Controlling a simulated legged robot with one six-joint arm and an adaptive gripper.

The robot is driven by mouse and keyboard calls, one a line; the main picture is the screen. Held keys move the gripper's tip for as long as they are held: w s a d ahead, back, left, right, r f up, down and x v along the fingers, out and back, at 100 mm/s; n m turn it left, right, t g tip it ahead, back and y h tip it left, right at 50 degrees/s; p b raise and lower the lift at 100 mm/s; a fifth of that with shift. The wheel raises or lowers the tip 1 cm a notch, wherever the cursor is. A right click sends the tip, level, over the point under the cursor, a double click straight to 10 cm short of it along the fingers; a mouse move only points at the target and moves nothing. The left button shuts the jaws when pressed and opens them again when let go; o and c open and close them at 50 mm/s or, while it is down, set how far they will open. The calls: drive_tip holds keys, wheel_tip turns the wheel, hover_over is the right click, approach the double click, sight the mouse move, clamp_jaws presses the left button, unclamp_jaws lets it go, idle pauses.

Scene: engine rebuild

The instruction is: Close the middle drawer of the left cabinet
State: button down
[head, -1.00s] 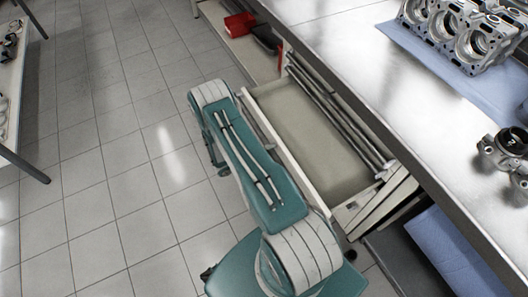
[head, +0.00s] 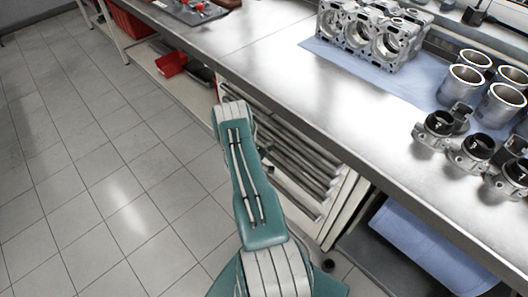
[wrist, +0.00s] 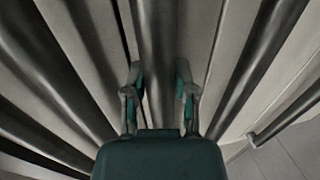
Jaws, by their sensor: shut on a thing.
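The drawer cabinet (head: 343,208) stands under the metal workbench in the head view, with several long dark handle bars across its pale drawer fronts. No open drawer interior shows there; my arm covers part of the fronts. In the wrist view the two fingers of my gripper (wrist: 159,100) are on either side of a grey handle bar (wrist: 155,50), against a pale drawer front (wrist: 197,35). The gripper is shut on this bar. The gripper itself is hidden behind my arm in the head view.
A red bin (head: 171,64) lies on the low shelf beyond. The tiled floor (head: 90,180) at left is clear.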

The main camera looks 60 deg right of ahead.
drive_tip(key=shift+s+a+f, duration=0.1)
drive_tip(key=shift+a+f, duration=0.05)
drive_tip(key=shift+f, duration=0.05)
drive_tip(key=shift+d, duration=0.2)
drive_tip(key=c, duration=0.5)
unclamp_jaws()
drive_tip(key=shift+c, duration=0.2)
drive_tip(key=shift+o, duration=0.7)
drive_tip(key=shift+d, duration=0.25)
drive_tip(key=v, duration=1.2)
